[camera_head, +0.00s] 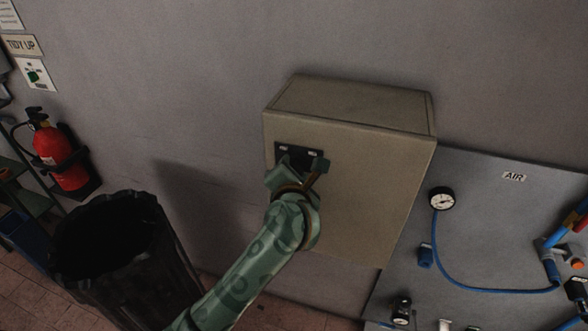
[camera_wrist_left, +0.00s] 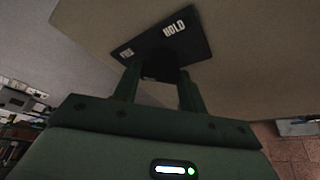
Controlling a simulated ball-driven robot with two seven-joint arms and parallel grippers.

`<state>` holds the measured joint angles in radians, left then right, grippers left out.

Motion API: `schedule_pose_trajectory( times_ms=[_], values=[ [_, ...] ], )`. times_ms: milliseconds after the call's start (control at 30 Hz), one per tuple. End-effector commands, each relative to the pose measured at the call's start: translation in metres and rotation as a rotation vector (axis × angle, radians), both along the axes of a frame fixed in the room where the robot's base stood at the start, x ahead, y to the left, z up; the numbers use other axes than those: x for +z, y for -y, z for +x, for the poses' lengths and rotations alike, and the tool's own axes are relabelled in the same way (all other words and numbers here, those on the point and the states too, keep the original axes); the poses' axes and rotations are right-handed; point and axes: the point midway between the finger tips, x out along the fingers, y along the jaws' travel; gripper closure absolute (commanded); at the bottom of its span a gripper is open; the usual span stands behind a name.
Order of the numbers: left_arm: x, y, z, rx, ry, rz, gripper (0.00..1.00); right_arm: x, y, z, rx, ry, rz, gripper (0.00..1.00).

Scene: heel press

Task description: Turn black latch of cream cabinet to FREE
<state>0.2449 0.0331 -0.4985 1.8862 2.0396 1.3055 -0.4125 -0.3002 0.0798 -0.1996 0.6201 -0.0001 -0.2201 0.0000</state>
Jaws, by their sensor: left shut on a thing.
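The cream cabinet (camera_head: 370,195) is fixed to the grey wall, its door facing me. A dark plate (camera_head: 287,149) sits at the upper left of the door. In the left wrist view the plate (camera_wrist_left: 165,38) carries two white labels, HOLD and a smaller one that seems to read FREE. My left gripper (camera_head: 298,168) is at this plate, shut on the black latch (camera_wrist_left: 151,73). The latch is mostly hidden between the fingers and dark against the plate, so I cannot tell which label it points to. My right gripper is in neither view.
A black bin (camera_head: 110,245) stands at the lower left, below a red fire extinguisher (camera_head: 60,158). An air panel (camera_head: 480,220) with a gauge (camera_head: 441,200) and blue hoses is right of the cabinet.

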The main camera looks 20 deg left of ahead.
Motion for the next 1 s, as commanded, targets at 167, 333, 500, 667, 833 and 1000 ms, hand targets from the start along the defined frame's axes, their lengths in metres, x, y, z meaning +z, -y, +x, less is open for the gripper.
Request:
schedule_pose_trajectory(
  times_ms=[167,333,500,667,833,1000],
  values=[
    [-0.0016,0.0003,-0.0004,0.000,-0.005,-0.027,0.81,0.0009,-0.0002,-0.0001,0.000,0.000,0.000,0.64],
    [-0.0018,0.0003,-0.0004,-0.001,-0.006,-0.032,0.81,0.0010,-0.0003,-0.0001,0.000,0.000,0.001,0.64],
    [-0.0019,0.0004,-0.0004,0.000,-0.006,-0.031,0.81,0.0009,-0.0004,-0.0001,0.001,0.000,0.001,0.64],
    [-0.0015,0.0003,-0.0004,-0.001,-0.005,-0.031,0.36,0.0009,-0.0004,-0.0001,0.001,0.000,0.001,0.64],
    [-0.0007,0.0001,-0.0002,-0.001,-0.003,-0.029,0.36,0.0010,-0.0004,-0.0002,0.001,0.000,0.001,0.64],
    [0.0022,0.0012,-0.0044,0.000,-0.003,-0.028,0.36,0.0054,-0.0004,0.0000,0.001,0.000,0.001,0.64]
  ],
)
